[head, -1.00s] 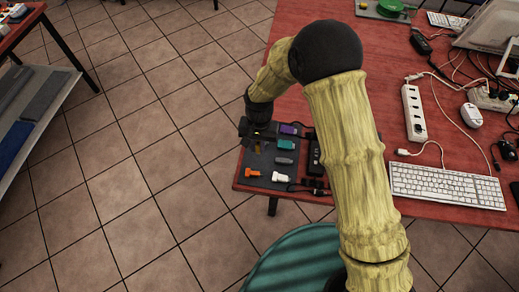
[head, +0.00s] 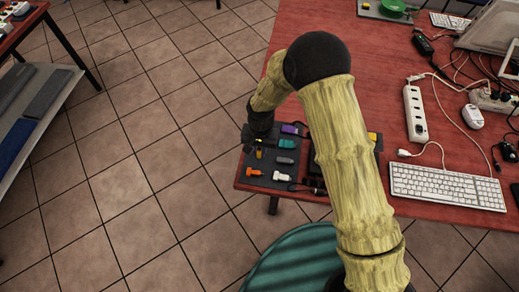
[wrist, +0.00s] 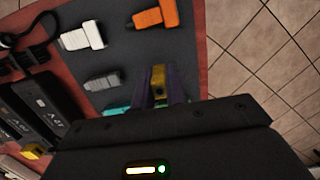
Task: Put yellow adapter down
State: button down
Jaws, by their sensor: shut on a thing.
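The yellow adapter (wrist: 158,82) is between the two fingers of my gripper (wrist: 160,92) in the wrist view. The fingers are shut on it. In the head view my gripper (head: 257,147) is over the left part of the dark grey mat (head: 263,184), and a small yellow bit of the adapter (head: 259,154) shows there. The adapter is low over a bare part of the mat, between the row of other adapters and the mat's left edge. I cannot tell if it touches the mat. Its gripped sides are hidden by the fingers.
On the mat are an orange adapter (head: 254,172), a white one (head: 281,176), a grey one (head: 285,160), a teal one (head: 286,143) and a purple one (head: 290,128). Black boxes (wrist: 42,110) lie beside them. A keyboard (head: 433,187) and power strip (head: 415,114) are farther right.

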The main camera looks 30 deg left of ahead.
jog(key=c, duration=1.4)
grip_release()
jog(key=shift+f, duration=0.1)
notch_tip(320, 180, up, 12)
jog(key=w+b, duration=0.1)
jog(key=shift+w+a, duration=0.2)
